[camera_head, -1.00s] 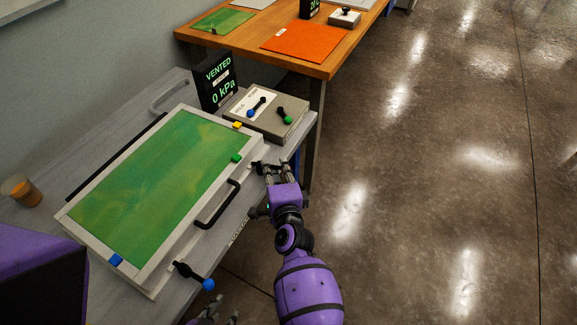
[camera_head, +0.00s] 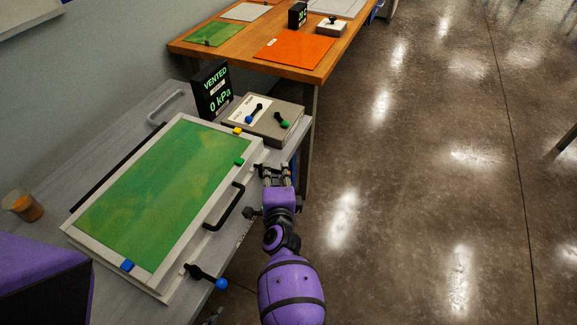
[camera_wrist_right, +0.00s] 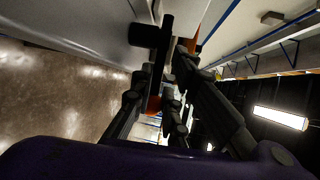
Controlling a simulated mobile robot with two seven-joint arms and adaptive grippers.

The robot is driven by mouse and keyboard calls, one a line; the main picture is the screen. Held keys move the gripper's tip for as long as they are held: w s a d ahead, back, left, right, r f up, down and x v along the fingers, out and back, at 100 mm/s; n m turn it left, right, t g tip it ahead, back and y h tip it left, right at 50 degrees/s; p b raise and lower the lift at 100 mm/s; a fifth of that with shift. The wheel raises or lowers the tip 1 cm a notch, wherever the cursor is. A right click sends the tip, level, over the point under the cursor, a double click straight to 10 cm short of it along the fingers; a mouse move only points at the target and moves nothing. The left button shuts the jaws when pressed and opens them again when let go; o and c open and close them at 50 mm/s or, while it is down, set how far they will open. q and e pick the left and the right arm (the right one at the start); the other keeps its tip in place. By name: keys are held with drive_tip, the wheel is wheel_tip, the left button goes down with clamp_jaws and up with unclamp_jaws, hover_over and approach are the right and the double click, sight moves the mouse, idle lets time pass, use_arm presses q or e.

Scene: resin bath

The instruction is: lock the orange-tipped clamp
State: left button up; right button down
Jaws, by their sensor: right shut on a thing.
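My right gripper (camera_head: 277,173) is at the right edge of the grey bench, beside the near right side of the white frame. Its fingers are shut on the clamp's orange tip (camera_wrist_right: 154,104), seen between them in the right wrist view. The clamp's dark mount (camera_head: 258,168) shows at the frame's side in the head view; its tip is hidden there by the fingers. The clamp's lever angle is unclear. A small grey piece, perhaps of my left gripper (camera_head: 213,317), shows at the bottom edge, mostly cut off.
The white frame (camera_head: 165,290) holds a green panel and a black handle (camera_head: 228,207). A blue-tipped clamp (camera_head: 207,277) juts out in front. A box with blue and green levers (camera_head: 290,138) and a "VENTED 0 kPa" display (camera_head: 212,92) stand behind. An amber cup (camera_head: 22,205) is left.

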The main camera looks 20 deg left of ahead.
drive_tip(key=shift+s+d+f, duration=0.15)
drive_tip(key=shift+s+f, duration=0.1)
drive_tip(key=shift+f, duration=0.45)
drive_tip(key=c, duration=1.9)
unclamp_jaws()
drive_tip(key=shift+o, duration=0.2)
drive_tip(key=shift+w+r, duration=0.1)
drive_tip(key=shift+w+r, duration=0.15)
drive_tip(key=shift+r, duration=0.15)
drive_tip(key=shift+r, duration=0.1)
